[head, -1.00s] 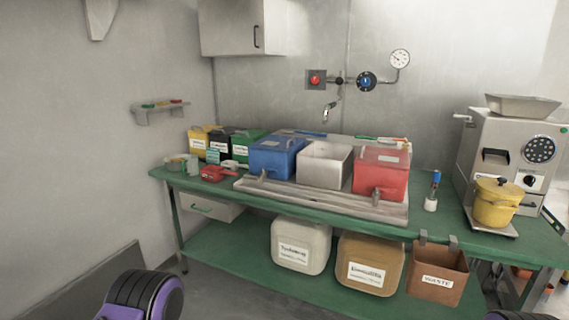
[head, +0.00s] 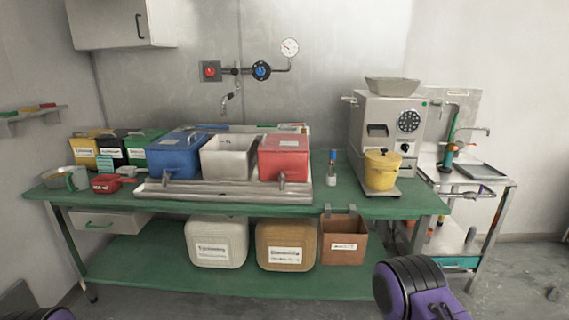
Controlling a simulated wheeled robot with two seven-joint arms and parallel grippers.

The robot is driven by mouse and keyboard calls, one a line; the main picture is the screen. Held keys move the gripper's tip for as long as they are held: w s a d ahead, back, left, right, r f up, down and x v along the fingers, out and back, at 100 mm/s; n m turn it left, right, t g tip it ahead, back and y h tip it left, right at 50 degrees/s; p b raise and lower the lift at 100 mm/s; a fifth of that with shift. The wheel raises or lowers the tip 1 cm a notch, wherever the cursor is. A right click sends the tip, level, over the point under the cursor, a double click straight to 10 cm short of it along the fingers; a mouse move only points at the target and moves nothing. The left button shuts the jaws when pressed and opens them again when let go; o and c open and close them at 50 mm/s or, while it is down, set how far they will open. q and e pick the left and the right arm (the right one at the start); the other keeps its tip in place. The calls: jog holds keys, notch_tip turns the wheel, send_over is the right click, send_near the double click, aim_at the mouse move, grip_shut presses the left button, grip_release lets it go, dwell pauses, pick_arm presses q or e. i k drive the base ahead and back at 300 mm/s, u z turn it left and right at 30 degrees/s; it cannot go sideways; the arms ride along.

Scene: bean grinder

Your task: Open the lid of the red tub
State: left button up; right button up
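The red tub (head: 283,162) stands on a grey tray on the green bench, at the right end of a row of three tubs. Its top looks closed by a red lid (head: 284,143) with a pale label on it. A small metal tap sits low in front of it. Part of my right arm shows at the bottom right and a bit of my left arm at the bottom left. Neither gripper's fingers show in the head view. Both arms are well short of the bench and apart from the tub.
A white tub (head: 229,158) and a blue tub (head: 179,155) stand left of the red one. A blue-topped bottle (head: 332,168), a yellow pot (head: 381,172) and a grinder (head: 388,125) stand to its right. The floor before the bench is clear.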

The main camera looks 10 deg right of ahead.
aim_at(269, 142)
jog(key=z, duration=0.4)
jog(key=i, duration=0.95)
jog(key=z, duration=0.45)
